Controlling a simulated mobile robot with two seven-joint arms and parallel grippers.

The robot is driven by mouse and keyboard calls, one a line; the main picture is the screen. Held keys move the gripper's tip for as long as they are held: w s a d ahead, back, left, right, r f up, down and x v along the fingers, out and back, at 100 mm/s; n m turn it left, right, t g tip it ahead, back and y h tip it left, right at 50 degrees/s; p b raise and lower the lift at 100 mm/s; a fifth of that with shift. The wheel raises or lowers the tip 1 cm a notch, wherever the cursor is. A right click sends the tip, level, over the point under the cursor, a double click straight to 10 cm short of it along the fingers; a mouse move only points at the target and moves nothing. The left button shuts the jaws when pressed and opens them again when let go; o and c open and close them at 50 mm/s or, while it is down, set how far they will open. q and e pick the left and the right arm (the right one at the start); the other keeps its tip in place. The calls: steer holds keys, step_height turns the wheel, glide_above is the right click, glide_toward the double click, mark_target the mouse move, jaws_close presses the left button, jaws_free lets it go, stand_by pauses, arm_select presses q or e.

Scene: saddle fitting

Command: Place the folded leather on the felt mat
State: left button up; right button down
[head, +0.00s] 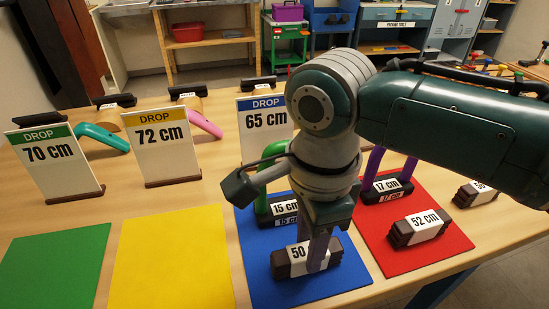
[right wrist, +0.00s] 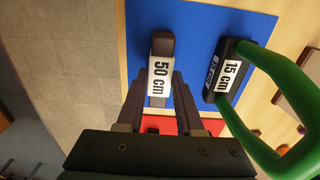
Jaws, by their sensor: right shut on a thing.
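The dark brown folded leather with a white "50" band (head: 290,263) is at the front of the blue felt mat (head: 262,292). My right gripper (head: 318,250) points down from above and is shut on it. In the right wrist view the two fingers (right wrist: 161,85) close on the sides of the leather, labelled 50 cm (right wrist: 161,46), with blue mat around it. It looks level and on or very close to the mat; I cannot tell whether it touches. My left gripper is not in view.
A green handle piece with a 15 cm block (head: 284,210) stands behind on the blue mat. The red mat (head: 400,262) holds a 52 cm leather (head: 417,230) and a 17 cm block (head: 387,190). Yellow (head: 172,265) and green (head: 55,268) mats are bare. Drop signs stand behind (head: 158,150).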

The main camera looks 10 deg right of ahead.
steer(key=shift+f, duration=0.1)
steer(key=c, duration=1)
jaws_free()
steer(key=shift+f, duration=0.1)
steer(key=o, duration=0.5)
steer(key=shift+c, duration=0.2)
step_height(320, 180, up, 12)
steer(key=p, duration=0.3)
steer(key=s+a+f+n+t+y, duration=0.15)
steer(key=s+f+n, duration=0.25)
steer(key=s+n, duration=0.6)
steer(key=s+d+n+t+h, duration=0.1)
steer(key=s+d+n+t, duration=0.1)
steer(key=s+d+n, duration=0.4)
steer(key=d+n, duration=0.3)
steer(key=shift+s+d+r+n, duration=0.2)
steer(key=shift+d+r+n, duration=0.1)
steer(key=shift+d+r, duration=0.1)
